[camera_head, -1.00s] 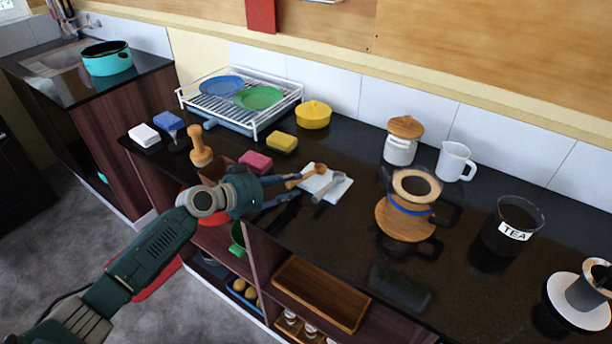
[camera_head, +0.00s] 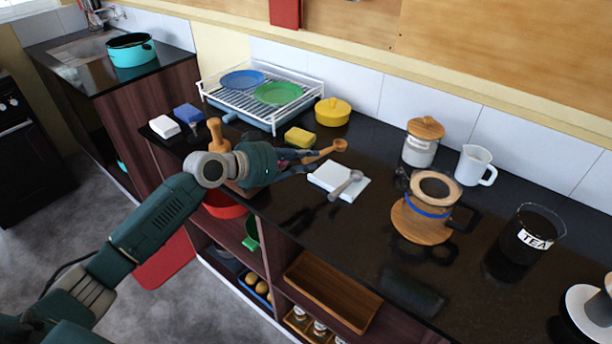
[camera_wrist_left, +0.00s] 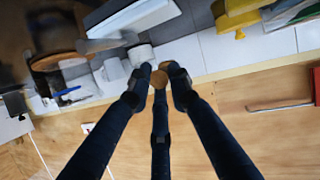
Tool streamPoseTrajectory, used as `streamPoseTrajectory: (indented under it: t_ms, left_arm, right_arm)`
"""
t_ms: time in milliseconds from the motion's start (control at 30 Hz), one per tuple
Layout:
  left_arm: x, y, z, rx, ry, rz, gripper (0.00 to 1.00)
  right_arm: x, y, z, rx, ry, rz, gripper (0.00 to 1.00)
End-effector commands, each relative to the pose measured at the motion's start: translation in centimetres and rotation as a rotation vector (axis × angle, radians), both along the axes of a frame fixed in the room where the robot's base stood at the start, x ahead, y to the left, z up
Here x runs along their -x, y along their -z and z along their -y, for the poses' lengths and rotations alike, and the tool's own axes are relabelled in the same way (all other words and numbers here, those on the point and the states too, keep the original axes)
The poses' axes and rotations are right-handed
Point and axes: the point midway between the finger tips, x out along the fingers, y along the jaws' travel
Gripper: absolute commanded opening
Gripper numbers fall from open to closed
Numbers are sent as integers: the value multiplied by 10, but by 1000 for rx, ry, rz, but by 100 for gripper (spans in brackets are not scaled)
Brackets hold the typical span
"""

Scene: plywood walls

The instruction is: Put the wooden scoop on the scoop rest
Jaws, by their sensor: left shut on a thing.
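The wooden scoop (camera_head: 327,151) is in my left gripper (camera_head: 304,162), held above the dark counter with its round bowl pointing right and away. The left gripper is shut on its handle. In the left wrist view a small round wooden part (camera_wrist_left: 159,79) shows between the fingertips. A flat white slab (camera_head: 326,175) lies on the counter just right of and below the gripper in the head view, with a grey spoon (camera_head: 347,184) across it. It looks like the scoop rest, but I cannot be sure. The right gripper is not in view.
A yellow sponge (camera_head: 299,138) and yellow pot (camera_head: 332,112) stand behind the gripper. The dish rack (camera_head: 307,94) is at the back left. A coffee maker (camera_head: 420,222), lidded jar (camera_head: 419,150) and white mug (camera_head: 475,167) stand right of the slab. Counter in front of the slab is clear.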

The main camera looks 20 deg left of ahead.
Motion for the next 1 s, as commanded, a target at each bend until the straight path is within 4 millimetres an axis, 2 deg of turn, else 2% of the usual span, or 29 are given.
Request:
streamPoseTrajectory:
  t_ms: [33, 100, 300, 533, 667, 767, 867, 1000]
  left_arm:
    - [-1, -17, 0, -4, 1, 9, 0]
    - [-1, -38, 0, -3, 1, 10, 0]
    - [-1, -88, -1, -2, 0, 6, 0]
    - [0, -120, 0, 1, 0, 2, 0]
    - [2, -124, 0, 0, 2, -1, 0]
    - [11, -115, 3, 1, 18, -6, 0]
    - [32, -100, 7, 1, 54, -8, 0]
    - [79, -73, 12, 2, 121, -10, 0]
  right_arm:
    - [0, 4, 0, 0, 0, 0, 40]
    - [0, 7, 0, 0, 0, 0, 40]
    - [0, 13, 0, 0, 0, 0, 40]
    - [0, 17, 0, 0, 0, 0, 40]
    - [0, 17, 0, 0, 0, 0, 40]
    - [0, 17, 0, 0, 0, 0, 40]
    - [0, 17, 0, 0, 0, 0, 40]
    - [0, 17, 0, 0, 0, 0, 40]
